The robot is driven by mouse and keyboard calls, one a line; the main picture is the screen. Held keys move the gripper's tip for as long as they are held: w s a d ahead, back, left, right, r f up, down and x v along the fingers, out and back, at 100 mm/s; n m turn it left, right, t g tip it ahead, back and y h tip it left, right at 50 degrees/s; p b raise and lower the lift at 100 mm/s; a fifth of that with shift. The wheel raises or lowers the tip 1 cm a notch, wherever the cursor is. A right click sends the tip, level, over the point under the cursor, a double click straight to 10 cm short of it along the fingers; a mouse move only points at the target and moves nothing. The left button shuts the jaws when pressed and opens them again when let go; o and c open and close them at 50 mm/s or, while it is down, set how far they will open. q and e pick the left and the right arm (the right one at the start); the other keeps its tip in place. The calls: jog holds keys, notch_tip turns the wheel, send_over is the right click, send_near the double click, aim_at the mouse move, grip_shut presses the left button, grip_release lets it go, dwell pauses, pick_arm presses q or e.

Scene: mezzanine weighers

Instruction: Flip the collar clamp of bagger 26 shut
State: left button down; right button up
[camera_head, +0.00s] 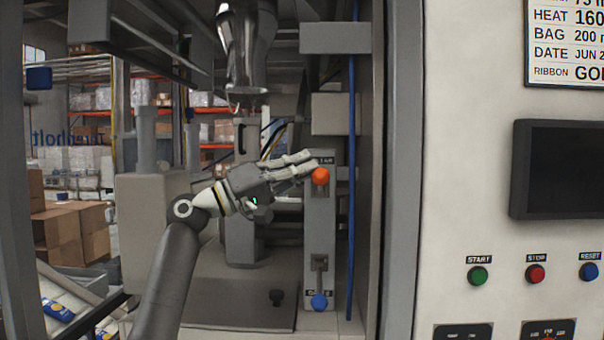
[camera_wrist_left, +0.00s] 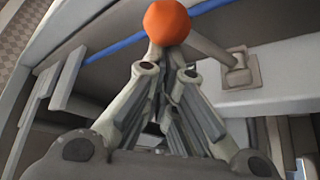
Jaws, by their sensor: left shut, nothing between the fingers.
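A grey upright plate (camera_head: 320,225) stands inside the machine opening. An orange ball knob (camera_head: 320,176) is near its top, under a label that is partly covered and hard to read. I take this knob to be on the collar clamp's lever; the rest of the lever is mostly hidden. My left gripper (camera_head: 314,164) reaches in from the left, shut and empty, its fingertips at the orange knob. In the left wrist view, the orange knob (camera_wrist_left: 168,22) is just beyond the fingertips (camera_wrist_left: 165,68); I cannot tell whether they touch. My right gripper is not in view.
A blue knob (camera_head: 319,301) is low on the same plate, with a dark slot above it. A blue hose (camera_head: 351,150) runs vertically just right. The white control panel (camera_head: 470,200) has START, STOP and RESET buttons. A metal forming tube (camera_head: 248,45) hangs above.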

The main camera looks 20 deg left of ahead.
pick_arm(q)
notch_tip(320, 180, down, 7)
jog(key=s+m+g+h+b, duration=0.2)
jog(key=m+g+h+b, duration=0.3)
jog(key=m+b, duration=0.5)
jog(key=shift+d+m+b, duration=0.3)
jog(key=shift+m+b, duration=0.1)
jog(key=shift+m, duration=0.2)
jog(key=shift+f, duration=0.25)
jog(key=v, duration=1.2)
jog(key=shift+w+r, duration=0.1)
